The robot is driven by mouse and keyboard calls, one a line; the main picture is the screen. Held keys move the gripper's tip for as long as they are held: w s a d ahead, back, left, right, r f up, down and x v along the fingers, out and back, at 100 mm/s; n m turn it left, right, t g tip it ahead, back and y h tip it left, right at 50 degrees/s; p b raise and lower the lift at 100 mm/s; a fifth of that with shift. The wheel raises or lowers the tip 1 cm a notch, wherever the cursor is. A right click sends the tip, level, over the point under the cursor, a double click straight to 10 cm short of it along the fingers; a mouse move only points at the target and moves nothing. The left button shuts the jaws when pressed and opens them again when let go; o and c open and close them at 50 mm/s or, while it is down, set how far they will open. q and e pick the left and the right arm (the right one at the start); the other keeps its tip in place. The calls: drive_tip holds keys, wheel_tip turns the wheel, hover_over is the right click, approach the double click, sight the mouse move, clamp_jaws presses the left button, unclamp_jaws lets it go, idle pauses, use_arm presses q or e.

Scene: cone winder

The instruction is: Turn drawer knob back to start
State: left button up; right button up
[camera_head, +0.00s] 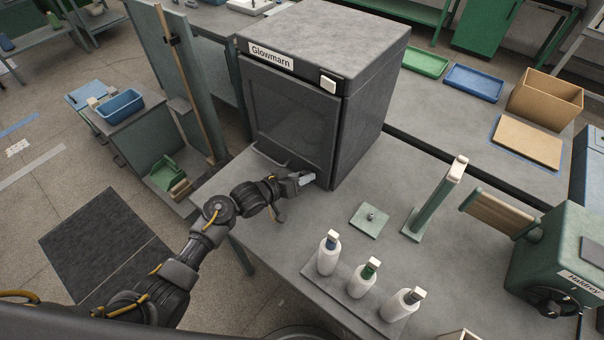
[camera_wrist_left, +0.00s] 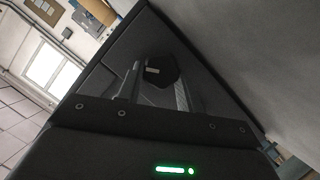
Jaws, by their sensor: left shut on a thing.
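The dark grey cabinet labelled "Glowmarn" (camera_head: 290,110) stands on the grey table. My left gripper (camera_head: 308,178) is at the lower right of its front face, close to the table top. In the left wrist view a dark, faceted knob (camera_wrist_left: 160,70) with a small light mark sits between the two fingers (camera_wrist_left: 157,85), and the gripper is shut on it. In the head view the knob is hidden by the gripper. My right gripper is in neither view.
A small plate with a peg (camera_head: 370,220) and a green upright post (camera_head: 437,200) stand right of the gripper. Several white bottles (camera_head: 362,279) stand on a grey tray nearer me. A green winder (camera_head: 556,260) is at the right. The table between gripper and bottles is clear.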

use_arm(q)
drive_tip(key=shift+w+n, duration=0.1)
drive_tip(key=shift+n, duration=0.2)
idle(0.4)
drive_tip(key=o, duration=1)
drive_tip(key=shift+a, duration=0.1)
drive_tip(key=v, duration=1)
drive_tip(key=shift+s+a+b, duration=0.3)
drive_tip(key=shift+a+b, duration=0.05)
